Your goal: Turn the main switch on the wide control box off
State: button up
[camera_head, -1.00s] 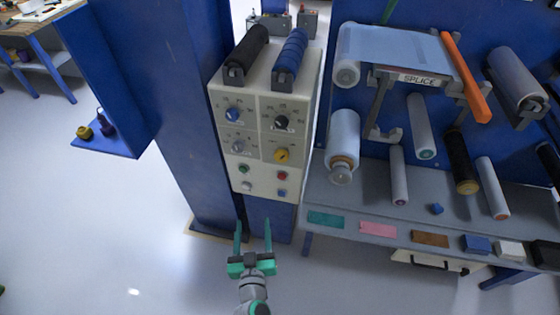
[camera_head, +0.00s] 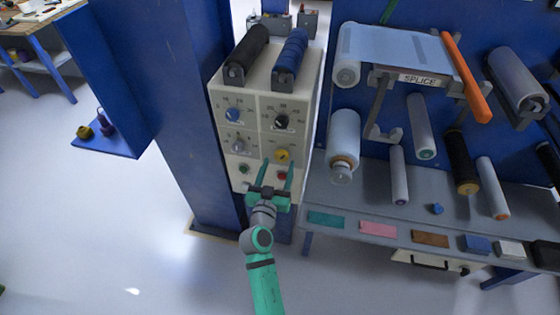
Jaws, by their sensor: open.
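The wide control box (camera_head: 258,140) is cream-coloured and stands upright against the blue frame. Its front has a blue knob (camera_head: 233,115), a black knob (camera_head: 281,122), a grey knob (camera_head: 238,146) and a yellow knob (camera_head: 283,156). A green button (camera_head: 244,168) and a red button (camera_head: 282,176) sit below. The labels are too small to read, so I cannot tell for sure which is the main switch. My gripper (camera_head: 277,168) is open and empty in front of the lower panel, its fingertips just below the yellow knob. It hides the lowest buttons.
A black roller (camera_head: 247,49) and a blue roller (camera_head: 290,53) lie on top of the box. Right of it is a bench (camera_head: 330,196) with upright rollers and coloured swatches. A blue shelf (camera_head: 108,141) juts out at left. The floor in front is open.

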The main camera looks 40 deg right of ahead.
aim_at(281, 159)
jog(key=shift+x, duration=1.65)
jog(key=c, duration=1)
jog(key=shift+c, duration=0.2)
jog(key=shift+n, duration=0.3)
jog(key=n, duration=0.9)
jog(key=shift+s+n, duration=0.1)
jog(key=shift+n, duration=2.2)
